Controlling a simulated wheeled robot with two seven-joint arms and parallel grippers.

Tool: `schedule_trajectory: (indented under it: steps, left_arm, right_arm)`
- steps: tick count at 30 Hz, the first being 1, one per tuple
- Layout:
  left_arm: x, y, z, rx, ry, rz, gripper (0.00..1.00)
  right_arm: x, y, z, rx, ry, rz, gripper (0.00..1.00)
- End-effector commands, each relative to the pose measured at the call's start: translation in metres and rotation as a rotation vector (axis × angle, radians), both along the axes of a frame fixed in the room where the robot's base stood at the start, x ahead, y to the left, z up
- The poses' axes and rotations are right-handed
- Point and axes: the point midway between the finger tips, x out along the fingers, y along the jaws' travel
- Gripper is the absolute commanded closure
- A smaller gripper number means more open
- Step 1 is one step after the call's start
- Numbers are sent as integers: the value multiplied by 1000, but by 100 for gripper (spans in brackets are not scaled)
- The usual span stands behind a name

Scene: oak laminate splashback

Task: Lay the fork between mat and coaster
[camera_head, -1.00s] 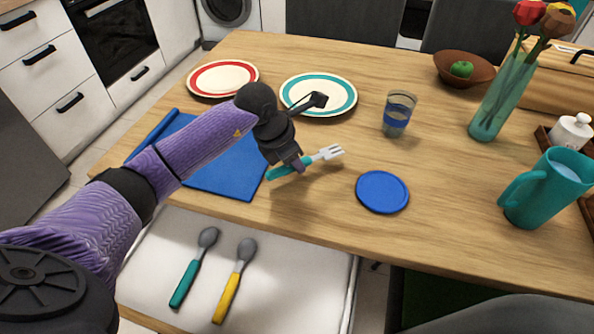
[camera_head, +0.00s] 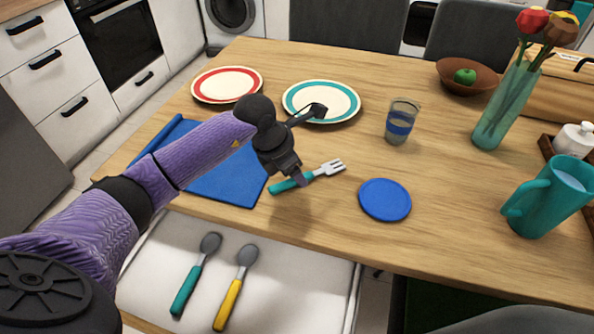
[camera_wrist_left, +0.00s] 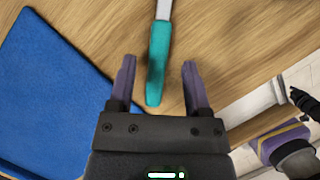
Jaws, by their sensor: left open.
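The fork (camera_head: 284,187), with a teal handle and grey tines, lies on the table between the blue mat (camera_head: 228,178) on its left and the round blue coaster (camera_head: 385,200) on its right. It slants, tines toward the upper right, and appears to touch neither. My left gripper (camera_head: 301,181) is low over the fork and hides part of it. In the left wrist view the fingers (camera_wrist_left: 158,75) are open, with the teal handle (camera_wrist_left: 159,60) between them and gaps on both sides. The mat (camera_wrist_left: 45,95) shows at left there. My right gripper is not in view.
A red-rimmed plate (camera_head: 227,84) and a teal-rimmed plate (camera_head: 321,101) stand behind. A glass (camera_head: 400,121), vase (camera_head: 502,105) and teal jug (camera_head: 547,197) stand to the right. An open drawer (camera_head: 300,285) in front holds a teal spoon (camera_head: 187,290) and a yellow spoon (camera_head: 229,303).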

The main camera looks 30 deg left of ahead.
Motion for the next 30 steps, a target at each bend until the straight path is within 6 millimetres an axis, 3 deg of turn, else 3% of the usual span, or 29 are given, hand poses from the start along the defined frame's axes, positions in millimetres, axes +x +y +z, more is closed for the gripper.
schedule_trajectory:
  steps: [1,3,10,26,28,29,30]
  left_arm:
    - [-4,4,23,3,-7,0,37]
    - [-11,8,43,3,-7,0,37]
    - [-28,18,87,1,-3,1,37]
    - [-32,19,93,-4,-1,1,37]
    - [-32,7,92,-67,-8,-6,37]
    - [-31,-7,93,-138,-14,-10,37]
    - [-31,-32,95,-283,-27,-8,37]
  right_arm:
    - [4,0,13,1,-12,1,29]
    - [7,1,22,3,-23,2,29]
    - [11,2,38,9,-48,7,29]
    - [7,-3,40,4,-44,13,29]
    - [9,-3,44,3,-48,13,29]
    - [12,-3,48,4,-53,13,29]
    - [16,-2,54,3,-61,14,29]
